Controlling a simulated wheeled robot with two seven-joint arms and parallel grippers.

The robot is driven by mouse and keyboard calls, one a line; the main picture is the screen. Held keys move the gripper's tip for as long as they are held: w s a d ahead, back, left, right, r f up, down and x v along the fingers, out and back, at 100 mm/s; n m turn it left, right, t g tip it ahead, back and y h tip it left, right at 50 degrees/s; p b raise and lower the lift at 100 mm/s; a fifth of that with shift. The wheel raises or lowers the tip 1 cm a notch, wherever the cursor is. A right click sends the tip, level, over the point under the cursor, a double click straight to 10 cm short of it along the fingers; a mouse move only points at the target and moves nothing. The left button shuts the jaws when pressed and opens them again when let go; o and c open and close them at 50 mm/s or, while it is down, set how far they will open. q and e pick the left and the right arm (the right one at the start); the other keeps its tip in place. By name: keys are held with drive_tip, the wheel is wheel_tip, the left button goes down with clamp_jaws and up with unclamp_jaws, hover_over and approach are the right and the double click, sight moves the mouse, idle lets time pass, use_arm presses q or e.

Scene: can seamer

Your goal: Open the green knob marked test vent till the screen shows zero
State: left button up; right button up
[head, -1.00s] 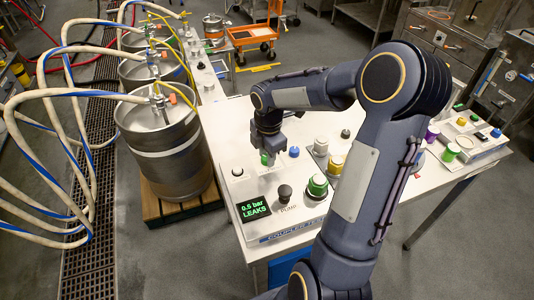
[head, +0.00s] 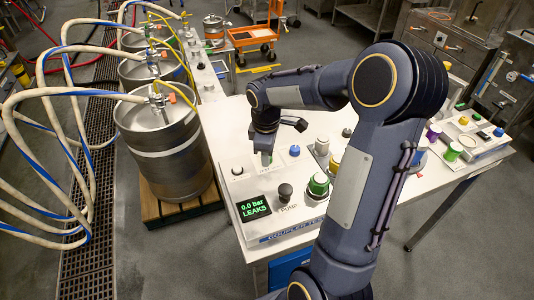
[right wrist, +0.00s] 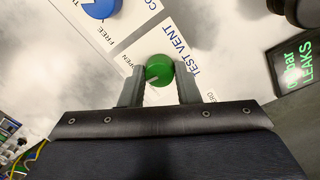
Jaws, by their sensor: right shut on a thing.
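The green test vent knob (right wrist: 159,70) sits between the two fingers of my right gripper (right wrist: 160,88) in the right wrist view, beside the printed words TEST VENT. My right gripper (head: 266,160) is shut on this knob, and in the head view it mostly hides it. The screen (head: 254,208) on the coupler test panel reads 0.0 bar LEAKS in green. Part of it also shows at the right edge of the right wrist view (right wrist: 298,67). My left gripper is not in view.
A black pump knob (head: 285,192) and a large green-topped fitting (head: 318,186) stand close to the screen. A blue knob (head: 294,151) is right of the gripper. Steel kegs (head: 165,150) with hoses stand left of the white table.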

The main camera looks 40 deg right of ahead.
drive_tip(key=m, duration=0.5)
drive_tip(key=shift+w+m, duration=0.1)
drive_tip(key=shift+m, duration=0.2)
idle(0.4)
drive_tip(key=o, duration=1)
drive_tip(key=r, duration=0.8)
drive_tip(key=shift+a, duration=0.25)
drive_tip(key=s+a+m+t+y, duration=0.1)
drive_tip(key=s+a, duration=0.4)
drive_tip(key=s, duration=0.1)
drive_tip(key=s+a+m+t+y, duration=0.1)
drive_tip(key=s+a+m+t, duration=0.1)
drive_tip(key=s+a, duration=0.2)
drive_tip(key=s+a+m+t+y, duration=0.1)
drive_tip(key=s+a+t+y, duration=0.1)
drive_tip(key=s+a, duration=0.3)
drive_tip(key=shift+s+a+f+m, duration=0.1)
drive_tip(key=shift+s, duration=0.55)
drive_tip(key=shift+s+a+f+m, duration=0.1)
drive_tip(key=shift+s+a+f, duration=0.05)
drive_tip(key=shift+s, duration=0.55)
drive_tip(key=shift+s+a+f+m, duration=0.1)
drive_tip(key=shift+s, duration=0.55)
